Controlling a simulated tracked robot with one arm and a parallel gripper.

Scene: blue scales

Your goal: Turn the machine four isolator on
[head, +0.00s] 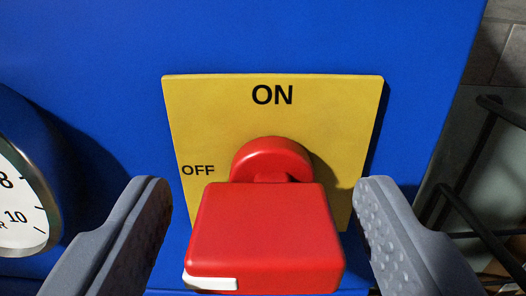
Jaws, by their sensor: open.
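The isolator is a red rotary switch (262,230) on a yellow plate (335,115) fixed to a blue panel. The plate reads ON at the top and OFF at the left. A white mark (210,282) shows on the lower left edge of the red handle, on the OFF side of the plate. My gripper (262,192) is open, with one finger on each side of the handle. A gap shows between each finger and the handle. The handle's underside is hidden.
A round dial gauge (20,205) with a metal rim stands out from the panel at the left, near my left finger. The blue panel (250,35) ends at the right. Beyond its edge are dark metal bars (430,205) and a grey floor or wall.

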